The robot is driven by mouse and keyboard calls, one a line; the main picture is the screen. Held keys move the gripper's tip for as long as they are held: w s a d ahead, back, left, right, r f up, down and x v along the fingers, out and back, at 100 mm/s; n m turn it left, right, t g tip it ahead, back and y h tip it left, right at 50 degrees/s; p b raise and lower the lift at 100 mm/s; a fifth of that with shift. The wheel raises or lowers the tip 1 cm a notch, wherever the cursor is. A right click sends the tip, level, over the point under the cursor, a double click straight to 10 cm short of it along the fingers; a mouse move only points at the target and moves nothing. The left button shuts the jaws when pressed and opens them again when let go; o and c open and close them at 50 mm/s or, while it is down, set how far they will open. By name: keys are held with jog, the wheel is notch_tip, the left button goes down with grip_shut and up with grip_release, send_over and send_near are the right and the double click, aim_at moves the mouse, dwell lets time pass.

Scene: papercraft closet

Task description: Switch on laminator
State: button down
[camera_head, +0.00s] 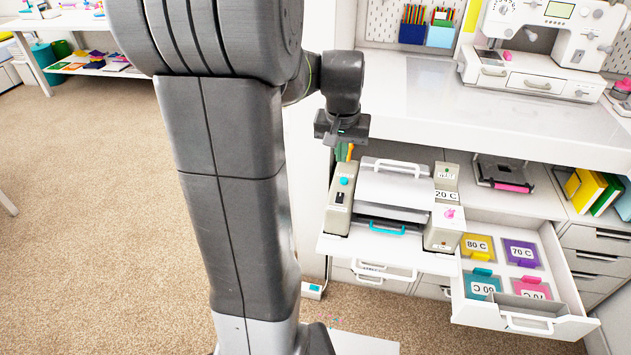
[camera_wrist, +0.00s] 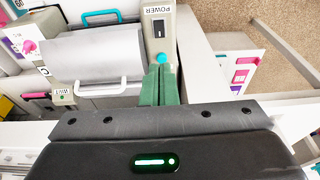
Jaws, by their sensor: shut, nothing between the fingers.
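The laminator (camera_head: 395,190) sits on a pulled-out white shelf, a pale sheet-like panel at its middle. Its left side block (camera_head: 341,197) has a black switch (camera_head: 340,198) and a round cyan button (camera_head: 344,181). In the wrist view the same block is labelled POWER, with the black switch (camera_wrist: 159,29) and the cyan button (camera_wrist: 161,58). My gripper (camera_wrist: 160,70) is shut and empty. Its green fingertips lie just short of the cyan button in the wrist view; I cannot tell whether they touch.
An open drawer (camera_head: 530,318) at the right holds colored cards marked with temperatures. The white countertop (camera_head: 440,105) above carries a sewing machine (camera_head: 540,50). Carpet at the left is clear.

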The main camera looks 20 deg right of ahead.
aim_at(341, 193)
jog(key=shift+w+d, duration=0.15)
jog(key=shift+w, duration=0.05)
jog(key=shift+f, duration=0.1)
jog(key=b+x, duration=0.1)
jog(key=x, duration=1.3)
